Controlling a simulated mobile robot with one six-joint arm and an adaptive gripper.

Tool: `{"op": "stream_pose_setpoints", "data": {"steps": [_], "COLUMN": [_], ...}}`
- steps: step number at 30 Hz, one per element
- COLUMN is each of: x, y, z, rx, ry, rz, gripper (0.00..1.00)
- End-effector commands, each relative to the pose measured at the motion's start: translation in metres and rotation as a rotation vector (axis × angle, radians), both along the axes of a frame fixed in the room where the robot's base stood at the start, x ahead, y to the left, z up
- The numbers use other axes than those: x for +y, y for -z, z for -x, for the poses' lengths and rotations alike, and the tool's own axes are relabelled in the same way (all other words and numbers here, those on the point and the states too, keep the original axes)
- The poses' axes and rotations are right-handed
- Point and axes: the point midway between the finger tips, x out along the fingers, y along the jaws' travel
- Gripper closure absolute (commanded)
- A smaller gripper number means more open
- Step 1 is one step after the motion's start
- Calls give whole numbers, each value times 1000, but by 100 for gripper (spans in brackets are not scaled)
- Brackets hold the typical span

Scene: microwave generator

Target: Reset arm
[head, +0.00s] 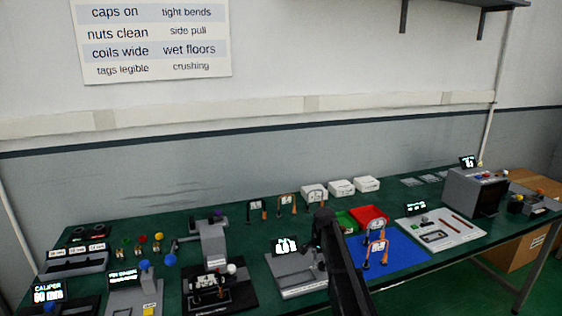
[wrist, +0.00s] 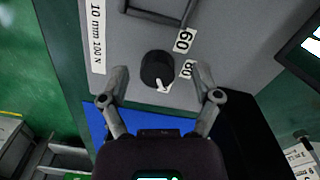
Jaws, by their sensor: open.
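In the wrist view my gripper (wrist: 160,72) is open, its two fingers spread wide with nothing between the pads. A round black knob (wrist: 157,69) with a white pointer shows between the fingers on a grey panel (wrist: 130,45). The fingers stand to either side of the knob; I cannot tell how far above it they are. In the head view my dark arm (head: 345,265) rises at the bottom centre, and the fingers are not clear there.
A long green bench (head: 150,225) carries several small devices with displays. A red tray (head: 370,215), a blue mat (head: 405,255) and white boxes (head: 340,187) lie beyond my arm. A grey box-shaped unit (head: 475,192) stands at the right end. A wall sign (head: 150,40) hangs behind.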

Motion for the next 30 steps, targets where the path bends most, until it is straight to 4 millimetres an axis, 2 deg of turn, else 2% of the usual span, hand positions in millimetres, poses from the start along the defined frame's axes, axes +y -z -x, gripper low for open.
{"op": "stream_pose_setpoints", "data": {"steps": [2, 3, 8, 11, 14, 21, 24, 27, 30], "x": [4, 2, -1, -3, -6, -11, -13, -14, -15], "y": [-9, -5, -5, -6, -7, -10, -11, -11, -11], "z": [2, 14, 45, 71, 105, 203, 238, 265, 282], "rx": [8, 6, 2, -1, -5, -14, -16, -18, -21], "ry": [-28, -45, -135, -211, -312, -611, -728, -822, -889], "rz": [-5, -5, -5, -4, -4, -2, -1, 1, 2], "gripper": [19, 19, 19, 19, 19, 19, 19, 19, 19]}}
